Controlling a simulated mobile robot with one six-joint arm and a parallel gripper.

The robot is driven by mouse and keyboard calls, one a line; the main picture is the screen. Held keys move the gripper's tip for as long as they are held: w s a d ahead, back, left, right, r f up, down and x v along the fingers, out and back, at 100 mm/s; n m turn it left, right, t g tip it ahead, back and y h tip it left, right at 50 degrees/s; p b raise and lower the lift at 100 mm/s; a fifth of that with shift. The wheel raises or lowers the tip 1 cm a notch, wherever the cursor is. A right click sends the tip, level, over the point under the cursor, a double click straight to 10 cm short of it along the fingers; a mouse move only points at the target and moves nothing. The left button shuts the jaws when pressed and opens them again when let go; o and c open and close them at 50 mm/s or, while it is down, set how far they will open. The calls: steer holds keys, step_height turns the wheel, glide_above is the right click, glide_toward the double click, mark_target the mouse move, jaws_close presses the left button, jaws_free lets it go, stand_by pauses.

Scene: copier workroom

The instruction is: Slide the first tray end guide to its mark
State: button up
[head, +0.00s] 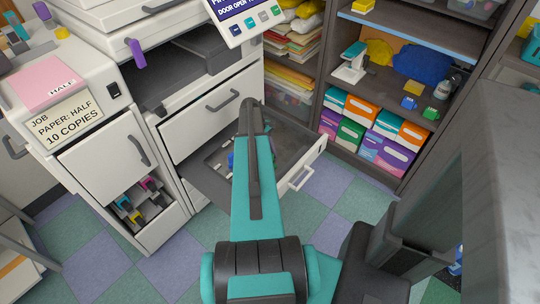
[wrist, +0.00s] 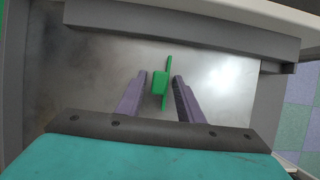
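A green end guide (wrist: 160,84), a small block with a thin upright plate, stands on the metal floor of the open paper tray (wrist: 225,75) in the wrist view. My gripper (wrist: 161,76) is open, with one purple finger on each side of the guide. A narrow gap shows on both sides, so the fingers do not appear shut on it. In the head view the pulled-out tray (head: 297,160) is below the copier's front, and my arm hides the guide and most of the gripper. I cannot make out a mark in either view.
A dark grey bar (wrist: 180,27) crosses the far side of the tray. The copier's closed drawer (head: 212,110) is above the tray. A shelf unit (head: 385,90) with boxes stands to the right. Checkered floor (head: 325,190) is clear beside the tray.

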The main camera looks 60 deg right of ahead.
stand_by(0.3)
steer(key=v, duration=1.3)
steer(key=shift+r, duration=0.4)
steer(key=shift+w, duration=0.1)
